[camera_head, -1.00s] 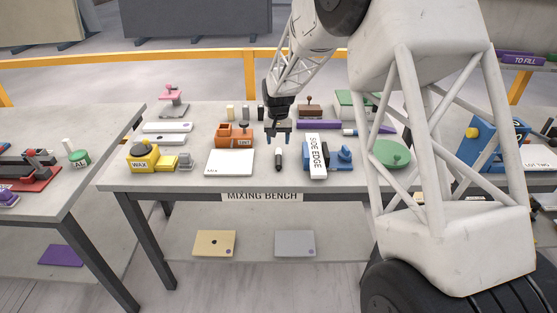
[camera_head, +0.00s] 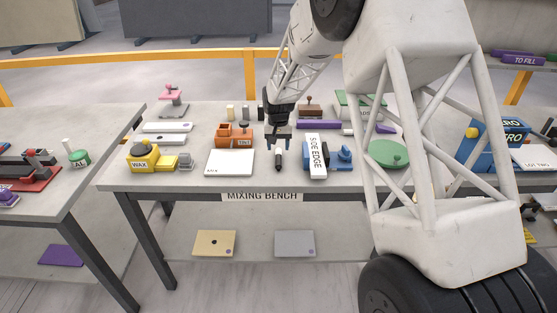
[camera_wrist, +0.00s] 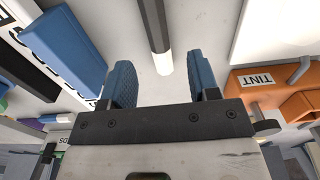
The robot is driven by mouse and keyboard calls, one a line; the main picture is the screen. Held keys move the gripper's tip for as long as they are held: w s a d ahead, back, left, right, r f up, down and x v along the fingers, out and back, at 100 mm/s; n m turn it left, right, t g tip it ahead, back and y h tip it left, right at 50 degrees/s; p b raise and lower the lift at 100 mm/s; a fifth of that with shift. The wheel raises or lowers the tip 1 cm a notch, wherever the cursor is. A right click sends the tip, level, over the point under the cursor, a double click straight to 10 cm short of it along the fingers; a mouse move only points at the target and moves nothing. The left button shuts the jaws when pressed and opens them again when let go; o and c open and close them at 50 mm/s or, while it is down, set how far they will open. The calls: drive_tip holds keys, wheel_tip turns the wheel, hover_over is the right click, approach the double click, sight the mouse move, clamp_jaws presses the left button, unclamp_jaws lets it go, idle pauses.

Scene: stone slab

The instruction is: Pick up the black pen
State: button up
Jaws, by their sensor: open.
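The black pen (camera_head: 278,163), dark with a white section, lies on the grey bench top (camera_head: 190,178) between a white flat box and a blue block. In the wrist view the pen (camera_wrist: 153,30) lies lengthwise ahead of the fingers, its white part nearest my gripper. My gripper (camera_head: 279,143) is just above the bench, at the pen's far end. Its two blue fingers show in the wrist view (camera_wrist: 162,80), apart, with nothing held between them. The pen's line runs between the fingers, closer to their middle. The exact height above the pen cannot be told.
The white flat box (camera_head: 230,162) is left of the pen, with the orange TINT holder (camera_head: 236,135) behind it. Bare bench lies in front of the pen.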

sight(278, 157)
drive_tip(key=shift+s+f, duration=0.2)
drive_tip(key=shift+f, duration=2.4)
drive_tip(key=c, duration=0.9)
